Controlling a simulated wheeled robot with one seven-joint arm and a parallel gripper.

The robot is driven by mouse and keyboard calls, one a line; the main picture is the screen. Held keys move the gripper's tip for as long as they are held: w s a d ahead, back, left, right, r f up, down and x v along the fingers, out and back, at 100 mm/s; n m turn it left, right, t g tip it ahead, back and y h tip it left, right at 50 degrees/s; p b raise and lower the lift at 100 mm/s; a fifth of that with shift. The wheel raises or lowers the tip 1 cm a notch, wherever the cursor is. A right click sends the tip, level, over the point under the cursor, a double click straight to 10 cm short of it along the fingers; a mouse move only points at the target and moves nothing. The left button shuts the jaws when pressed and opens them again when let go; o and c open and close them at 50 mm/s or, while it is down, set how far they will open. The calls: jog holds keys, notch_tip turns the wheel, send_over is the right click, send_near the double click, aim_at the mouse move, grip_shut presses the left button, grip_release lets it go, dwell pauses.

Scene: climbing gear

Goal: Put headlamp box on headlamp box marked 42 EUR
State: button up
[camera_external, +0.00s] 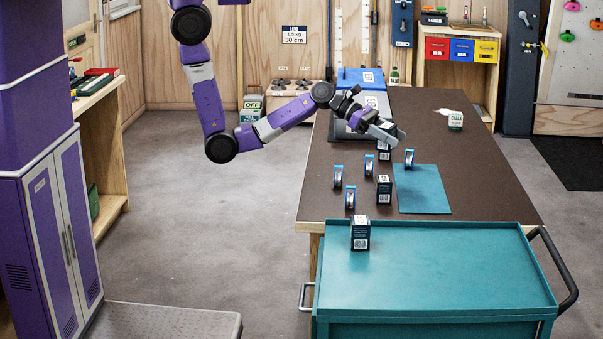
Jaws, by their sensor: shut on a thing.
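My gripper (384,138) is over the brown table, shut on a small dark headlamp box (385,155) with a pale label. The gripper covers the upper part of that box; I cannot tell whether its bottom touches the table. A second dark headlamp box (384,190) stands upright on the table in front of it, just left of the teal mat. A third dark headlamp box (360,234) stands upright on the teal cart, near its back left corner. The labels are too small to read, so I cannot tell which box is marked 42 EUR.
Several blue-and-white rolls (337,177) stand around the boxes on the table (460,155). The teal mat (425,190) is mostly bare. A white and green chalk pack (455,120) stands at the back right. The teal cart (450,265) is mostly clear.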

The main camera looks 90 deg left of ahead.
notch_tip(320, 180, down, 9)
jog(key=shift+f+b, duration=0.15)
jog(key=shift+b, duration=0.2)
jog(key=shift+f, duration=0.15)
jog(key=o, duration=1.4)
jog(key=shift+o, duration=0.2)
jog(key=shift+s+a+r, duration=0.1)
jog(key=shift+s+r, duration=0.1)
jog(key=v, duration=1.1)
jog(key=shift+s, duration=0.25)
jog(key=shift+a, duration=0.1)
